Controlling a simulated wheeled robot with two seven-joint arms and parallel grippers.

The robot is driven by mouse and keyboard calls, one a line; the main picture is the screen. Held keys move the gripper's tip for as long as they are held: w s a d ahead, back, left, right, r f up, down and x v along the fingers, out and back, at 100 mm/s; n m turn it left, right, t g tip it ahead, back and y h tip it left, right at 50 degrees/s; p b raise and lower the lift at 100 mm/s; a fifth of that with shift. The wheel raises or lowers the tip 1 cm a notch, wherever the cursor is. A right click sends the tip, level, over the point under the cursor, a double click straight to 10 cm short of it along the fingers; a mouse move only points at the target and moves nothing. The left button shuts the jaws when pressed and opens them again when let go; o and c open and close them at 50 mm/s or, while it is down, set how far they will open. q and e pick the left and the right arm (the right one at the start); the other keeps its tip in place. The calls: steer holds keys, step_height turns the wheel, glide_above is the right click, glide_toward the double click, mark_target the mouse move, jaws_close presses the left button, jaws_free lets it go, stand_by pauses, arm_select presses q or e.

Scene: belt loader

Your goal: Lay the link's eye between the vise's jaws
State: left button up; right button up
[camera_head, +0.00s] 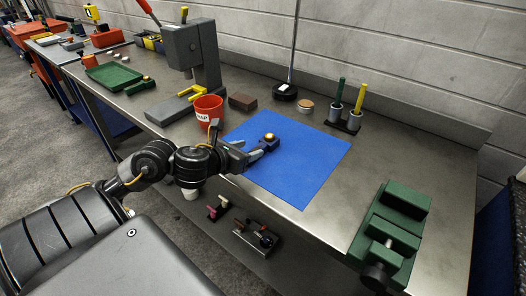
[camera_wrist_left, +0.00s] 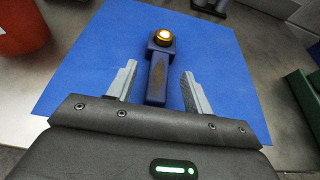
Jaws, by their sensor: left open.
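My left gripper (camera_head: 247,158) is open around the link's near end. In the left wrist view, the link (camera_wrist_left: 158,75) lies between the two grey fingers (camera_wrist_left: 157,85), with a gap on each side, and its eye end points away from me. The green vise (camera_head: 392,232) stands at the bench's front right; its jaws face each other with a narrow gap. My right gripper is not in view.
A red cup (camera_head: 208,108), a brown block (camera_head: 242,101), a round lidded tin (camera_head: 305,107), a black lamp base (camera_head: 285,91) and a holder with green and yellow tools (camera_head: 346,118) stand around the mat. The steel bench between mat and vise is clear.

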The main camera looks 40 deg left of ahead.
mark_target(259, 147)
arm_select(q)
steer(key=shift+w+f+b, duration=0.3)
steer(key=shift+b, duration=0.05)
steer(key=x, duration=0.3)
steer(key=shift+w+f+b, duration=0.15)
steer(key=shift+b, duration=0.25)
steer(key=shift+w+f, duration=0.15)
steer(key=shift+w, duration=0.3)
steer(key=c, duration=1.1)
jaws_close()
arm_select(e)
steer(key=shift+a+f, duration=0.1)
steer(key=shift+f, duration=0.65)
